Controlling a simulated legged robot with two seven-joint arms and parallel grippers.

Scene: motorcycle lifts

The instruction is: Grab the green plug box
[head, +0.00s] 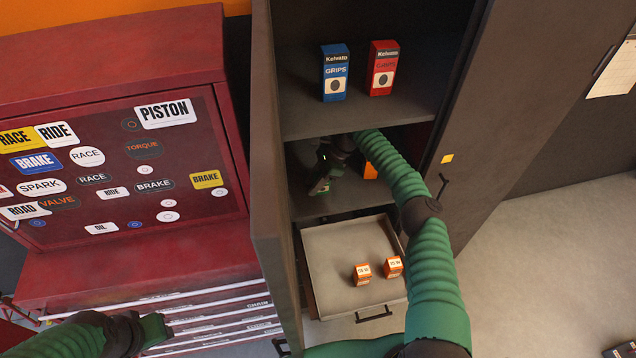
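My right arm reaches into the middle shelf of the open cabinet. My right gripper (326,178) points down there, dark at the wrist. A small green and whitish patch shows at its fingertips. I cannot tell whether that is the green plug box or only the green fingers, and no other green box shows. An orange box (370,171) on the same shelf is partly hidden behind my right arm. My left gripper (158,330) is at the lower left, away from the cabinet; its finger opening is not clear.
A blue box (335,72) and a red box (382,68) stand on the upper shelf (300,120). Two small orange boxes (362,274) (393,266) sit in the open drawer (325,250) below. The cabinet's open door (500,95) is right of my arm. A red tool chest (150,255) stands left.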

